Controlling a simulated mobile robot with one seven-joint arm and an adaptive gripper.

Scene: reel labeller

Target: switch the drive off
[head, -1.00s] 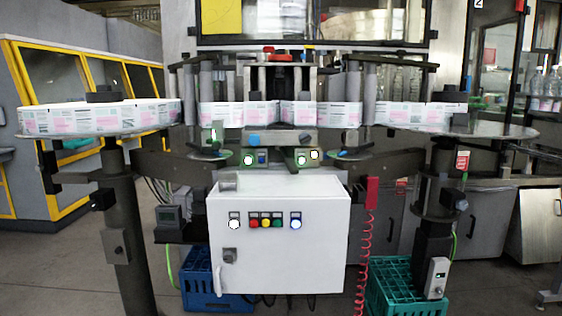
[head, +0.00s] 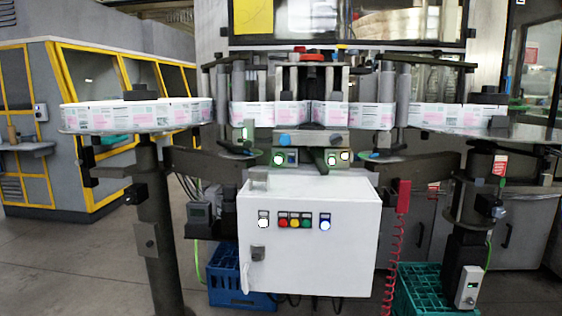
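The reel labeller stands in front of me in the head view, with a white control cabinet (head: 310,245) at its lower middle. A row of small controls sits on the cabinet front: a lit white one (head: 263,220), a red one (head: 283,221), a yellow one (head: 294,221), a green one (head: 305,221) and a lit blue-white one (head: 325,223). A dark rotary-looking switch (head: 258,253) is below them at the left. Which control belongs to the drive cannot be read. My gripper is not in view.
Label reels lie on a left round table (head: 85,129) and a right one (head: 535,132). A blue crate (head: 226,270) and a green crate (head: 405,290) stand on the floor under the machine. A red coiled cord (head: 392,250) hangs right of the cabinet. Floor is free at the left.

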